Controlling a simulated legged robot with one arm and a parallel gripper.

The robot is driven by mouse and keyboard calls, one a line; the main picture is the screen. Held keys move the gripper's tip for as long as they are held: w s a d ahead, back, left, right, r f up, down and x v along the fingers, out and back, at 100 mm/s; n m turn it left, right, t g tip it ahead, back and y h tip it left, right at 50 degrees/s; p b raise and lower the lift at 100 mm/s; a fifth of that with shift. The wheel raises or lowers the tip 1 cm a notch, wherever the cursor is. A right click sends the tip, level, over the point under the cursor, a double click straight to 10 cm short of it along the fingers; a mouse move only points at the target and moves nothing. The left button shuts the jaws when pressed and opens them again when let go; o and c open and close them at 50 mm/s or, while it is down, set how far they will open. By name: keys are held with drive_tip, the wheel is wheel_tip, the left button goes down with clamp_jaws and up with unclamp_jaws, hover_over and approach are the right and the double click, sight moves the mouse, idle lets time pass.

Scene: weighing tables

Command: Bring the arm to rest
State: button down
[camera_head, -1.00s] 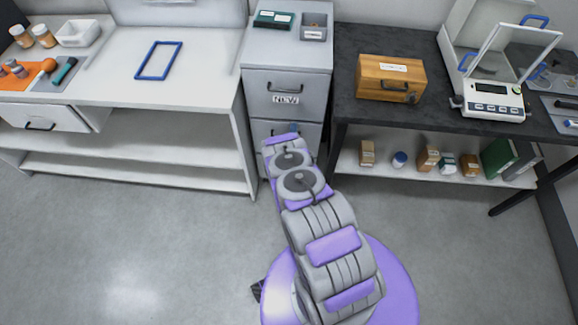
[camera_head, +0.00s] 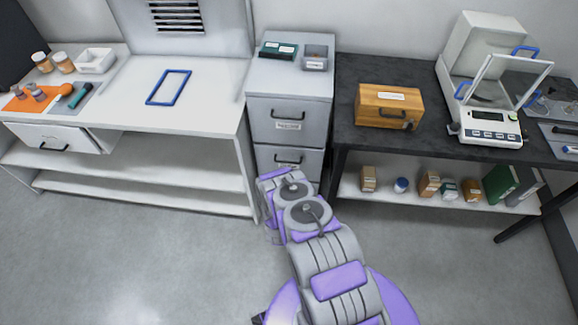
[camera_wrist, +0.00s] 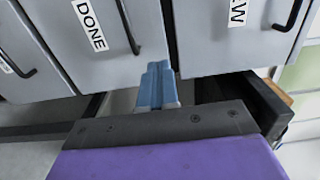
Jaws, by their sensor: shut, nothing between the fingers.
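My arm (camera_head: 325,250) is folded in front of the grey drawer cabinet in the head view, with its purple and grey links over the floor. My gripper shows in the wrist view (camera_wrist: 156,84) as blue fingers pressed together, with nothing between them. The fingers point toward grey drawer fronts and look apart from them, though the exact gap is hard to tell. In the head view the fingers are hidden or too small to make out.
The drawer cabinet (camera_head: 290,88) stands between a white bench (camera_head: 215,95) and a black table (camera_head: 350,125). A wooden box (camera_head: 389,105) and a balance (camera_head: 489,125) stand on the black table. A white bench drawer (camera_head: 60,138) hangs open at left. Floor at left is clear.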

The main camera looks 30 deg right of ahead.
drive_tip(key=w+a+r+n+g+y, duration=0.4)
drive_tip(key=w+a+r+n, duration=0.15)
drive_tip(key=w+r, duration=0.6)
drive_tip(key=s+a+r+n+g+y, duration=0.25)
drive_tip(key=a+r, duration=0.25)
drive_tip(key=r, duration=0.4)
drive_tip(key=s+a+r+n+g+y, duration=0.15)
drive_tip(key=s+a+r+n, duration=0.25)
drive_tip(key=r, duration=0.4)
drive_tip(key=s+a+r+n+g+y, duration=0.1)
drive_tip(key=s+a+r+n+g, duration=0.15)
drive_tip(key=s+r, duration=0.5)
drive_tip(key=s+a+r+n+g+y, duration=0.1)
drive_tip(key=s+a+r+n, duration=0.3)
drive_tip(key=s, duration=0.6)
drive_tip(key=s+r+n+g, duration=0.2)
drive_tip(key=s+r+n, duration=0.1)
drive_tip(key=s, duration=1.1)
drive_tip(key=s+d+r+n+g, duration=0.1)
drive_tip(key=s+r+n+g, duration=0.2)
drive_tip(key=s, duration=1)
wheel_tip(320, 180, up, 3)
drive_tip(key=shift+s+d+f, duration=0.1)
drive_tip(key=shift+s+d, duration=0.15)
drive_tip(key=shift+s, duration=0.1)
drive_tip(key=c, duration=1.8)
unclamp_jaws()
